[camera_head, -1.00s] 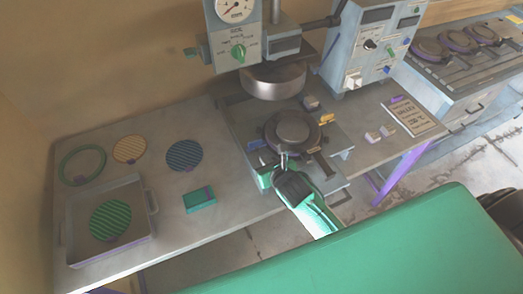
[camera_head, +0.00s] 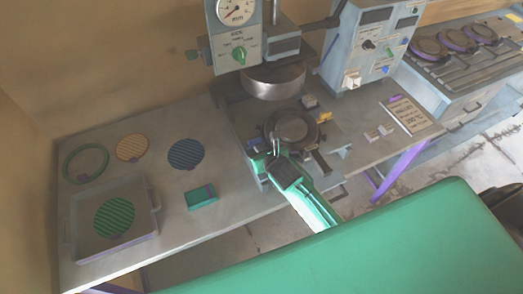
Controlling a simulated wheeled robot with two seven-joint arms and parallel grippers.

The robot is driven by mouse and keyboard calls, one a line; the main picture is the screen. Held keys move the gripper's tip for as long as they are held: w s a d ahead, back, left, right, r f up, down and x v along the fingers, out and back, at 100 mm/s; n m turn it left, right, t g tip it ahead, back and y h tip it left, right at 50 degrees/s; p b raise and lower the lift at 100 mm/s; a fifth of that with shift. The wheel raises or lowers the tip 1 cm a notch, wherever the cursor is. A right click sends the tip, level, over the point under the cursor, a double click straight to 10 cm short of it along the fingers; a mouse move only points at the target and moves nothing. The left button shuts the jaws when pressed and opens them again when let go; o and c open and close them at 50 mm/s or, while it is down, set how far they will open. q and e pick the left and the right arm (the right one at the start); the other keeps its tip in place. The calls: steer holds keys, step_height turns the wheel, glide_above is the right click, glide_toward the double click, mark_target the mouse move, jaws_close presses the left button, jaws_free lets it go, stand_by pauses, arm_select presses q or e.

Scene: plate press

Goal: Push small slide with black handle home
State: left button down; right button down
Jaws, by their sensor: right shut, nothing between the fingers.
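The press stands at the back middle of the bench, with a round dark plate (camera_head: 293,128) on its bed under the metal press head (camera_head: 273,82). My right gripper (camera_head: 274,147) is shut and empty at the front edge of that plate; I cannot tell whether it touches anything. A small slide with a dark bar-like handle (camera_head: 320,161) seems to lie just right of my gripper, at the front of the press bed. My gripper and forearm hide part of the bed front. My left gripper is not in view.
A small green box (camera_head: 201,197) and a tray (camera_head: 84,252) holding a green striped disc (camera_head: 114,217) are on the left of the bench. A blue disc (camera_head: 185,154), an orange disc (camera_head: 132,147) and a green ring (camera_head: 86,164) lie behind. A control box (camera_head: 366,45) stands right.

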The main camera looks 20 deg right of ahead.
mark_target(257, 139)
steer(key=w, duration=0.1)
steer(key=w+p, duration=0.1)
steer(key=w, duration=0.1)
steer(key=w+p, duration=0.1)
steer(key=w, duration=0.1)
steer(key=shift+r, duration=0.25)
steer(key=w, duration=0.7)
steer(key=w+a, duration=0.1)
steer(key=w, duration=0.2)
steer(key=shift+w+f+b, duration=0.25)
steer(key=shift+f+b, duration=0.05)
steer(key=shift+w, duration=0.2)
steer(key=shift+r, duration=0.2)
steer(key=shift+w+r, duration=0.1)
